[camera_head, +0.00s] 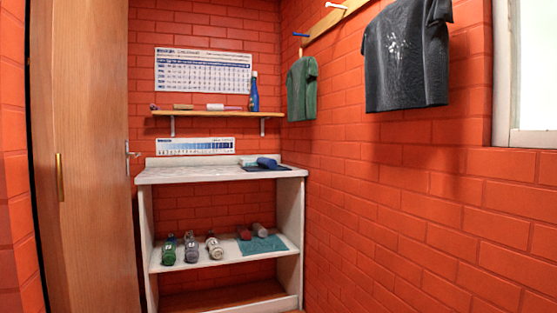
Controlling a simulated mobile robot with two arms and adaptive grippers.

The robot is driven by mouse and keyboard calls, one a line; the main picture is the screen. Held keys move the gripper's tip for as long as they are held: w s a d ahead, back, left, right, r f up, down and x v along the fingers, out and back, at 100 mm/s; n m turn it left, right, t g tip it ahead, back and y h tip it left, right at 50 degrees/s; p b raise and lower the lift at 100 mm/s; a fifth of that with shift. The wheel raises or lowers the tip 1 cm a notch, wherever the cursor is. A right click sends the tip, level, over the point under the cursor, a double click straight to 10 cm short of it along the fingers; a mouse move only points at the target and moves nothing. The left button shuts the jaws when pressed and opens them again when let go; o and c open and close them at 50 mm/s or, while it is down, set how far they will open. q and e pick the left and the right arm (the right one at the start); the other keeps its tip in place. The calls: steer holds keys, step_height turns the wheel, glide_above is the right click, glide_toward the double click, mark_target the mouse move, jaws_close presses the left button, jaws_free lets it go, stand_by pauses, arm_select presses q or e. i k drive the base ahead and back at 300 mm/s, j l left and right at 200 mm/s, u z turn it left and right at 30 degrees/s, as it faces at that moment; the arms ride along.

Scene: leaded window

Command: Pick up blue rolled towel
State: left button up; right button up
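A blue rolled towel (267,162) lies on top of the white shelf unit (180,176), near its right end. It seems to rest on a dark blue flat cloth (262,168). A paler, light blue item (248,162) lies just left of it; I cannot tell what it is. Neither of my grippers is in the head view.
The lower shelf (215,258) holds several bottles (191,248), rolled items (243,232) and a teal cloth (262,245). A wall shelf (205,113) carries a blue bottle (254,93). A wooden door (90,150) stands left. Shirts (405,55) hang right. The top's left part is clear.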

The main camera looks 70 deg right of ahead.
mark_target(266, 162)
steer(key=z, duration=2.15)
